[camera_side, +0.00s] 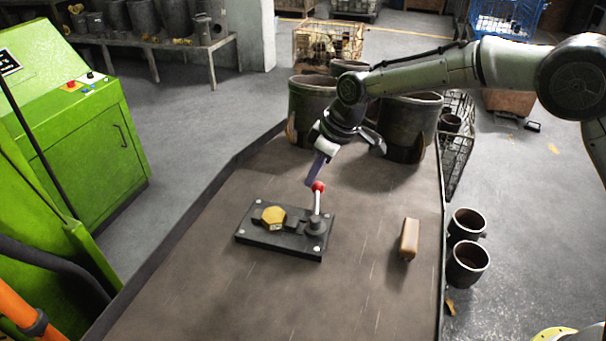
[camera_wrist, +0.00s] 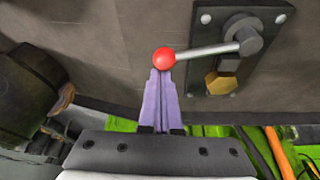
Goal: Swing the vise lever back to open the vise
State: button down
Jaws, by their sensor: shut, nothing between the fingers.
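The vise (camera_side: 285,231) is a dark plate bolted on the brown table, with a brass hexagonal piece (camera_side: 273,216) on it. Its lever (camera_side: 317,203) is a pale rod with a red ball knob (camera_side: 319,187), rising from a dark pivot at the plate's right end. In the wrist view the lever (camera_wrist: 207,50) runs from the pivot to the red knob (camera_wrist: 164,58). My gripper (camera_side: 312,182) has its purple fingers closed together and empty. The fingertips (camera_wrist: 160,75) are right at the knob; whether they touch it I cannot tell.
A tan block (camera_side: 409,239) stands on the table to the right of the vise. Large dark metal pots (camera_side: 405,128) stand at the table's back. A green machine (camera_side: 75,150) is at the left. The table's front is clear.

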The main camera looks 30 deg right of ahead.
jog(key=s+d+m, duration=0.1)
jog(key=s+d+m+h, duration=0.1)
jog(key=m, duration=0.1)
jog(key=shift+d+m+t, duration=0.3)
jog(key=shift+d, duration=0.1)
jog(key=s+d+m, duration=0.1)
jog(key=s+m+h, duration=0.1)
jog(key=m, duration=0.1)
jog(key=shift+s+d, duration=0.1)
jog(key=shift+d, duration=0.25)
jog(key=shift+s+d, duration=0.3)
jog(key=shift+s, duration=0.25)
jog(key=shift+s+d, duration=0.25)
jog(key=shift+s, duration=0.3)
jog(key=shift+w, duration=0.1)
jog(key=w, duration=0.1)
jog(key=w+r, duration=0.1)
jog(key=w, duration=0.1)
jog(key=shift+w+d+r, duration=0.15)
jog(key=shift+w+d, duration=0.1)
jog(key=shift+w, duration=0.15)
jog(key=v, duration=0.9)
jog(key=shift+s+a+r, duration=0.2)
jog(key=shift+s+a, duration=0.15)
jog(key=shift+a, duration=0.15)
